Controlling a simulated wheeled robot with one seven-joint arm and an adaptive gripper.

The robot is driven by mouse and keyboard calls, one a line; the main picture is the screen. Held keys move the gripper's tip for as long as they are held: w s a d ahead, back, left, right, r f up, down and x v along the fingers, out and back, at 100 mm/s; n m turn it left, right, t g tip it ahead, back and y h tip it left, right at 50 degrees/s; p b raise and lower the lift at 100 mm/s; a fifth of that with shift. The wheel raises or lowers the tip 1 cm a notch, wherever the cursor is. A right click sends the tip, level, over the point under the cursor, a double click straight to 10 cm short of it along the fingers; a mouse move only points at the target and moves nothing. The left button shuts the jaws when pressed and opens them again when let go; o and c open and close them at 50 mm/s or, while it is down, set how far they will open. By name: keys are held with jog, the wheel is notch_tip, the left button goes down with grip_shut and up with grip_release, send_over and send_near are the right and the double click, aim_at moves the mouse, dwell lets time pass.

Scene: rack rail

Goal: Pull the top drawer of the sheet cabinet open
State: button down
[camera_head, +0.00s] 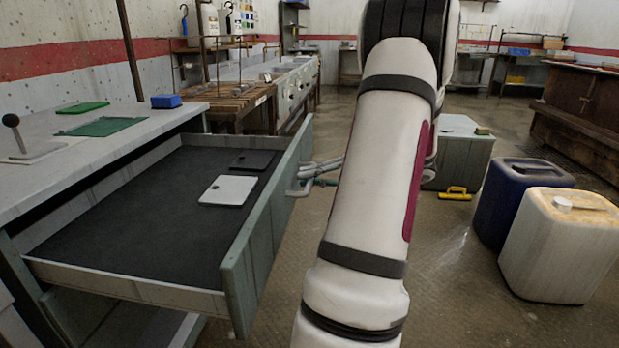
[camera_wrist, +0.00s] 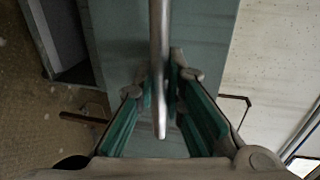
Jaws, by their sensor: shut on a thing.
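The top drawer (camera_head: 245,270) of the sheet cabinet (camera_head: 60,185) stands pulled well out in the head view, its dark floor bare except for a light plate (camera_head: 228,190) and a dark plate (camera_head: 252,160). My gripper (camera_head: 318,181) is at the outer side of the drawer front, partly hidden by my arm. In the wrist view my gripper (camera_wrist: 161,88) has its green-padded fingers on both sides of the metal bar handle (camera_wrist: 158,50), shut on it. The grey-green drawer front (camera_wrist: 210,35) lies just behind the handle.
A blue box (camera_head: 166,101) and green sheets (camera_head: 100,127) lie on the cabinet top. A dark blue canister (camera_head: 510,195) and a cream canister (camera_head: 560,250) stand on the floor at right. Floor between arm and canisters is clear.

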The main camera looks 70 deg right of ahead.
jog(key=c, duration=1.7)
grip_release()
jog(key=shift+o, duration=0.2)
jog(key=v, duration=1.2)
